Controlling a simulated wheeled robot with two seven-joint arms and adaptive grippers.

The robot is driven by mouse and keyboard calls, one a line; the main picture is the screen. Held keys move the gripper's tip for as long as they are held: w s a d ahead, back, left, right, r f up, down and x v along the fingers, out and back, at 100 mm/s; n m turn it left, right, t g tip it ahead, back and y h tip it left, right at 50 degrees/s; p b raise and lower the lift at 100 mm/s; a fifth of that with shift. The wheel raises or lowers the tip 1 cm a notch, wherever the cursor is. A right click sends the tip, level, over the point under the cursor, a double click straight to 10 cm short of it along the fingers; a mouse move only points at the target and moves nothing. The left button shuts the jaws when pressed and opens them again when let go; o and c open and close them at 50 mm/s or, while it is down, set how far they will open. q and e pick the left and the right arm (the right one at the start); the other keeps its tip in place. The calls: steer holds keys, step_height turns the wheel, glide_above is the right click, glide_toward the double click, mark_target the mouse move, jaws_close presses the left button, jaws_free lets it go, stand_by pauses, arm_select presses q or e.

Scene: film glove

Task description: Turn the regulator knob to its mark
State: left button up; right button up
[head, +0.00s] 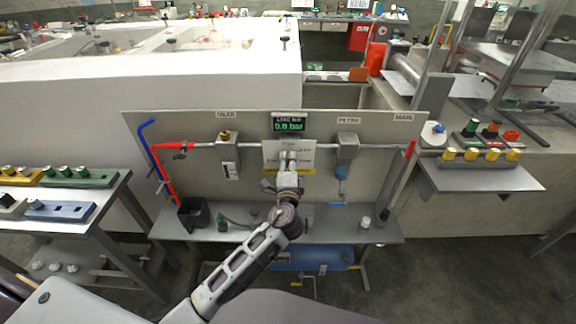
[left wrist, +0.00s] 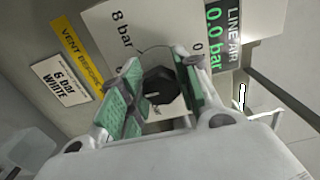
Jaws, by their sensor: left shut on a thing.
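The black regulator knob (left wrist: 160,86) sits between the green-padded fingers of my left gripper (left wrist: 158,92) in the left wrist view. The fingers are closed on its sides. A white dial plate (left wrist: 118,28) with "8 bar" and "0" printed on it lies behind the knob. In the head view my left gripper (head: 288,162) reaches the white plate (head: 306,157) on the panel and hides the knob. The display (head: 289,124) above reads 0.0 bar. The knob's pointer and its mark cannot be made out clearly. My right gripper is not in view.
A grey panel (head: 260,190) carries pipes, a red valve handle (head: 180,146) and a filter unit (head: 348,146). A black bin (head: 194,213) stands on the bench shelf (head: 385,233). Side tables hold coloured fittings at left and right. Yellow and white labels (left wrist: 66,84) lie beside the dial.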

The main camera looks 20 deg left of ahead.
arm_select(q)
steer(key=shift+f, duration=0.1)
steer(key=o, duration=1)
steer(key=shift+s, duration=0.1)
steer(key=shift+v, duration=5.95)
